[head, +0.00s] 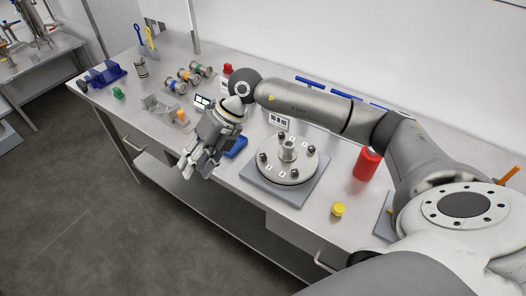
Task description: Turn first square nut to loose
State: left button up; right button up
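A round grey metal flange (270,170) with a raised central hub (288,150) sits on a grey square base on the bench. Several dark nuts stand around its rim, such as one at the right (310,150), one at the left (263,157) and one at the front (293,175). Small white labels lie between them, too small to read. My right gripper (196,170) is left of the flange, above the bench's front edge. It points down and left, its fingers apart with nothing between them. It touches no nut. My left gripper is out of view.
A blue block (236,147) lies between gripper and flange. A red cylinder (367,163) and a yellow round piece (338,209) stand to the right. Fittings (185,78), a grey bracket (163,107) and a blue holder (104,75) occupy the bench's left. The bench's front edge is open.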

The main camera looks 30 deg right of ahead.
jog(key=w+d+m+h, duration=0.15)
jog(key=d+h, duration=0.25)
jog(key=d, duration=0.7)
jog(key=r+m+g+h, duration=0.1)
jog(key=h, duration=0.3)
send_over(263, 155)
notch_tip(263, 155, down, 9)
jog(key=p, duration=0.3)
jog(key=shift+p, duration=0.35)
jog(key=shift+f, duration=0.8)
grip_shut()
